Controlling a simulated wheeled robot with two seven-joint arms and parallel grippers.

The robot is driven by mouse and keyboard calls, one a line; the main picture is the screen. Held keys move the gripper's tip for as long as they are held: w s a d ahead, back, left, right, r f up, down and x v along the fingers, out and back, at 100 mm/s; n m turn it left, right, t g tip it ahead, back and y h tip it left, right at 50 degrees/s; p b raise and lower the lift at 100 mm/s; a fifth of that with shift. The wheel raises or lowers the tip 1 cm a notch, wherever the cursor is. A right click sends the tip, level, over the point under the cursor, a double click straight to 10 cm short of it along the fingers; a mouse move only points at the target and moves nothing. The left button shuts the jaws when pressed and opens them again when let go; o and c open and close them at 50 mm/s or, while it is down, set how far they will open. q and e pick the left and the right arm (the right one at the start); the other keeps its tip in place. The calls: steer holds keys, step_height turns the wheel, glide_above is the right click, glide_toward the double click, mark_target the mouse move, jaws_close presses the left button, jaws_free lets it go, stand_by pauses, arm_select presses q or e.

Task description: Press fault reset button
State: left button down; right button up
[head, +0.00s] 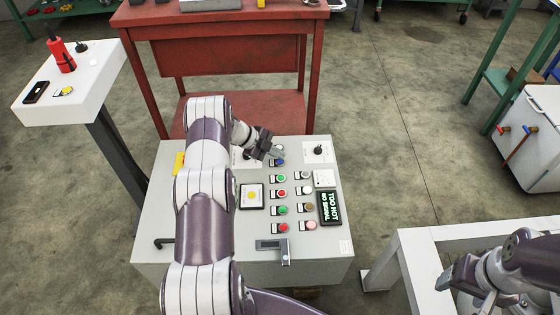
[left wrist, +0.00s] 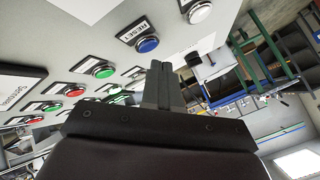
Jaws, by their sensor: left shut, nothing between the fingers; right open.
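The control panel (head: 160,205) is a light grey box with a sloped top and rows of coloured buttons. The blue button (left wrist: 147,44) carries a label that reads RESET in the left wrist view. It also shows in the head view (head: 280,162), just below my left fingertips. My left gripper (head: 275,153) is shut and empty, with its fingertips over the upper part of the panel. In the left wrist view the shut fingers (left wrist: 162,85) point close beside the blue button; contact cannot be told. My right gripper (head: 455,280) is open, at the lower right, away from the panel.
Near the blue button is a white button (left wrist: 199,12). Several green and red buttons stand in rows. A display (head: 329,207) reads TOO HOT NO SIGNAL. A black joystick (head: 318,150) is right of my left gripper. A red workbench (head: 240,60) stands behind the panel.

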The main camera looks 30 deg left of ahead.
mark_target(277, 162)
arm_select(q)
steer(key=shift+f, duration=0.15)
steer(key=shift+f+b, duration=0.3)
steer(key=shift+b, duration=0.05)
steer(key=shift+f+b, duration=0.35)
steer(key=shift+f, duration=0.1)
stand_by(0.7)
steer(key=shift+r, duration=0.1)
steer(key=shift+r+p, duration=0.7)
steer(key=shift+r, duration=0.1)
step_height(277, 162, up, 5)
steer(key=p, duration=0.4)
